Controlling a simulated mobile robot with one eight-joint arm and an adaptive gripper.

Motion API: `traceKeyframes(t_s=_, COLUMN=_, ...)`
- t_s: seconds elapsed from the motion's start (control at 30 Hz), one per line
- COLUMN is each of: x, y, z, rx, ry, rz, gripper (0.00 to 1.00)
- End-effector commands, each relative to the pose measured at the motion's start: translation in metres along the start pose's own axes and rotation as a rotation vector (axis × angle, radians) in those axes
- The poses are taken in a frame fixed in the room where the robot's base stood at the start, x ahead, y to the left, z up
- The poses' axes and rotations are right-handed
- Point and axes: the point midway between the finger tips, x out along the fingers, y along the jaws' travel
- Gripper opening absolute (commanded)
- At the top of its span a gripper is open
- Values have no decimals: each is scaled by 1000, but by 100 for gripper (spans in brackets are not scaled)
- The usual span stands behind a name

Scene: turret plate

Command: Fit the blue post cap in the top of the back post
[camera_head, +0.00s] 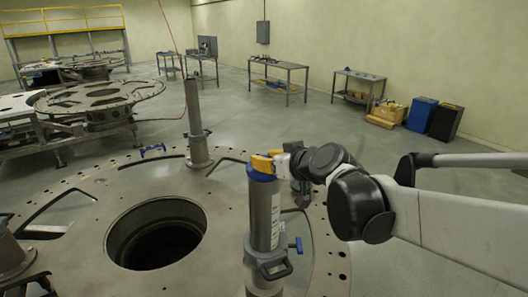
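A blue post cap (261,176) shows as a blue band at the top of the near grey post (262,212), right of the plate's large round hole. My gripper (267,160) reaches in from the right, its yellow fingertips at the cap, covering its upper part. I cannot tell whether the fingers are closed on the cap or how deep it sits in the post. A second grey post (195,125), with a narrower upper section, stands farther away on the plate. No blue cap shows on it.
The turret plate (105,180) has a large round hole and several slots. A blue-handled clamp (153,150) lies by the far post; another blue handle (297,245) is beside the near post. Part of another post (12,255) stands at the left edge. Workbenches (280,66) are far behind.

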Motion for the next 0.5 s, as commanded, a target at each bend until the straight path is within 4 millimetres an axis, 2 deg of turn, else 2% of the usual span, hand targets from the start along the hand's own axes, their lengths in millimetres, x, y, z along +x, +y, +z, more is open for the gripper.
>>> traceKeyframes(t_s=0.33, x=3, y=0, z=7, rx=0, ry=0, rz=0, gripper=0)
traceKeyframes(t_s=0.37, x=3, y=0, z=6, rx=0, ry=0, rz=0, gripper=36)
traceKeyframes(t_s=0.5, x=2, y=0, z=6, rx=0, ry=0, rz=0, gripper=36)
